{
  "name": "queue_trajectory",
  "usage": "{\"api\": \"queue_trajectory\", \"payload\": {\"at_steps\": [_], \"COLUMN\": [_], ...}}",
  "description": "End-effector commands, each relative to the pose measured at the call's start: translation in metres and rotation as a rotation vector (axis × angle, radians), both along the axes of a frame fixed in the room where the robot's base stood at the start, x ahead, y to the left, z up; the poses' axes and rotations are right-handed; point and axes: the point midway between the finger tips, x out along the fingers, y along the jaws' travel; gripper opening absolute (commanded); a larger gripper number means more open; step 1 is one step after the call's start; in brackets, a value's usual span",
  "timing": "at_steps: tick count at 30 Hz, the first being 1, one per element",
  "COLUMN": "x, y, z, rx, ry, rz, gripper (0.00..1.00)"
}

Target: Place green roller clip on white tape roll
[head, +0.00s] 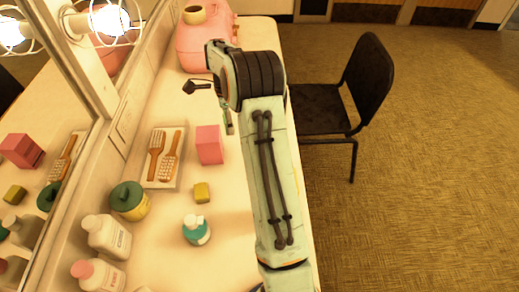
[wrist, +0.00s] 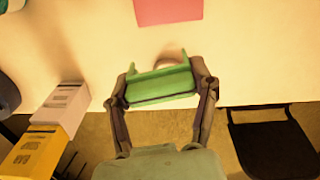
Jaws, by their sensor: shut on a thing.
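The green roller clip (wrist: 160,84) is in the wrist view, held crosswise between the two dark fingers of my gripper (wrist: 162,90). My gripper is shut on it, one finger at each end. A small pale rounded thing (wrist: 171,62), which looks like the white tape roll, shows just beyond the clip. The clip hides most of it, and I cannot tell whether they touch. In the head view my arm hides this spot, and I cannot make out the clip or the roll clearly.
A pink block (head: 209,145) stands left of my arm, also in the wrist view (wrist: 167,11). A tray (head: 146,178) with a brush and comb, a yellow block (head: 202,193) and several bottles stand near the mirror. A black chair (head: 345,95) stands right of the counter.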

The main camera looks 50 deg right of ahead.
Motion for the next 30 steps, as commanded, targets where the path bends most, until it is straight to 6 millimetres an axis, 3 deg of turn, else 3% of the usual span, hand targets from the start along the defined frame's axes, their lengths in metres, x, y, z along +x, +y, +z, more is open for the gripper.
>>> {"api": "queue_trajectory", "payload": {"at_steps": [1,3,9,18,30], "x": [-0.013,-0.029,-0.057,-0.060,-0.059], "y": [-0.021,-0.042,-0.071,-0.074,-0.074], "z": [-0.003,-0.008,-0.017,-0.070,-0.115], "rx": [0.001,0.001,0.001,0.002,0.000], "ry": [0.000,0.001,0.001,0.002,0.000], "rz": [-0.054,-0.111,-0.196,-0.205,-0.204], "gripper": [0.36,0.36,0.36,0.36,0.36]}}
